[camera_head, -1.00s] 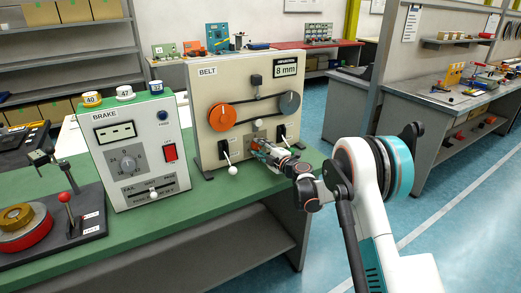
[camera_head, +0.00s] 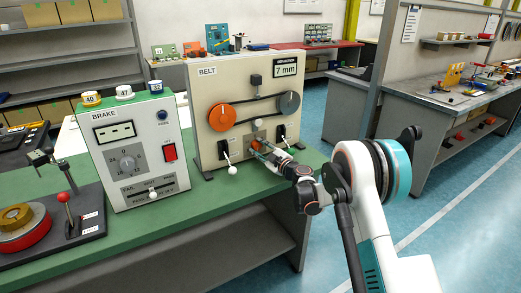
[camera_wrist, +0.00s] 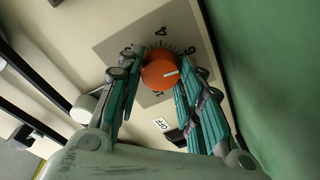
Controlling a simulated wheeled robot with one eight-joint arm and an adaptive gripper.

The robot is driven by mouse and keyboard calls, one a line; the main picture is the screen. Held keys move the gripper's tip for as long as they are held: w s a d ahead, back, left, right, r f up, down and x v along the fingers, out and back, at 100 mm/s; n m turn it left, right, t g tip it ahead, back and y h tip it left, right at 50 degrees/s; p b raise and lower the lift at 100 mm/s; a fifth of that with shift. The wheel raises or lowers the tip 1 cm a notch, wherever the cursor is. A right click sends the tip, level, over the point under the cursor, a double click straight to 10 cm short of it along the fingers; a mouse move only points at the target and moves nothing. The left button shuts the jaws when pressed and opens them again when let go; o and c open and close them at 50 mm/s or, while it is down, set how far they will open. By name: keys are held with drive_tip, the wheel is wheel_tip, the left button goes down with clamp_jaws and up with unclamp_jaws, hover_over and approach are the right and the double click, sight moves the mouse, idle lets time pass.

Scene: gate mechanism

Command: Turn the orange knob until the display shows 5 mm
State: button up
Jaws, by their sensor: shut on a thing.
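The orange knob (camera_wrist: 160,70) shows in the wrist view, with a white pointer line, on a grey dial plate (camera_wrist: 115,48) with printed numbers. My gripper (camera_wrist: 152,82) has its teal fingers on both sides of the knob and is shut on it. In the head view my gripper (camera_head: 262,148) reaches the lower front of the beige BELT panel (camera_head: 206,90) and mostly hides the knob. The display (camera_head: 286,69) at the panel's top right reads 7 mm. An orange pulley (camera_head: 222,117) and a grey pulley (camera_head: 290,103) carry a dark belt.
The BRAKE box (camera_head: 135,150) stands to the left on the green bench (camera_head: 205,206). A base with a red-knobbed lever (camera_head: 65,198) is farther left. The floor at right is clear.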

drive_tip(key=o, duration=1.1)
drive_tip(key=v, duration=1.2)
drive_tip(key=shift+f, duration=0.1)
